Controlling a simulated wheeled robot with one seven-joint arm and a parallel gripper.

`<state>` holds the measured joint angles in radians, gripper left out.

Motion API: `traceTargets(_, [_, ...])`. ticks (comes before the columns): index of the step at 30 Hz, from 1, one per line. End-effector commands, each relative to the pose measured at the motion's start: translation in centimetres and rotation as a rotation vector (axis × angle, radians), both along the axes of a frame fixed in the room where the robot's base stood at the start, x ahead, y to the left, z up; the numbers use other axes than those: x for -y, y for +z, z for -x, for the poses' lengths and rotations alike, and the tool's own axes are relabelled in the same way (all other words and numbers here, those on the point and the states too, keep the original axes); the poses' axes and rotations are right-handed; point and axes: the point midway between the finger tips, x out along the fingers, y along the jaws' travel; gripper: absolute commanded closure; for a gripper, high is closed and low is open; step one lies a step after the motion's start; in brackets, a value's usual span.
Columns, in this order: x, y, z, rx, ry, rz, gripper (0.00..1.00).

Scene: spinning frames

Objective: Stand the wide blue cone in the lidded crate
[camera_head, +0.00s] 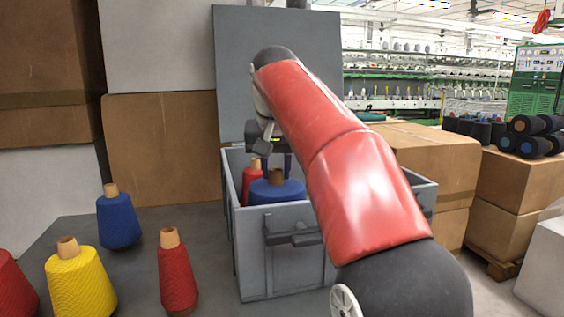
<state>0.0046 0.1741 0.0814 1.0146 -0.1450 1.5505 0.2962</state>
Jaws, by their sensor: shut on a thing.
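The wide blue cone (272,191) is inside the grey lidded crate (282,262), with its brown tube top upward. The crate's front wall hides its lower part, so I cannot tell whether its base touches the crate floor. My gripper (276,167) reaches down over the crate and is shut on this cone at its top; my red arm partly covers the view. A red cone (250,184) stands beside it, on the left inside the crate. The crate's lid (232,75) is open and upright at the back.
On the grey surface left of the crate stand another blue cone (118,221), a yellow cone (80,285), a red cone (177,275) and a partly seen red cone (14,288). Cardboard boxes (160,150) stand behind.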

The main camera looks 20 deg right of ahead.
Motion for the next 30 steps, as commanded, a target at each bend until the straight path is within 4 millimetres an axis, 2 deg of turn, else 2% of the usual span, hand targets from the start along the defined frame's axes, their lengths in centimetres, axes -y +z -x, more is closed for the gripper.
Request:
traceTargets(7, [-0.1,-0.9,0.0,0.005,0.0,0.0,1.0])
traceTargets(16, [-0.5,-4.3,-0.1,0.005,0.0,0.001,1.0])
traceTargets(30, [-0.5,-4.6,-0.1,0.004,-0.001,0.001,1.0])
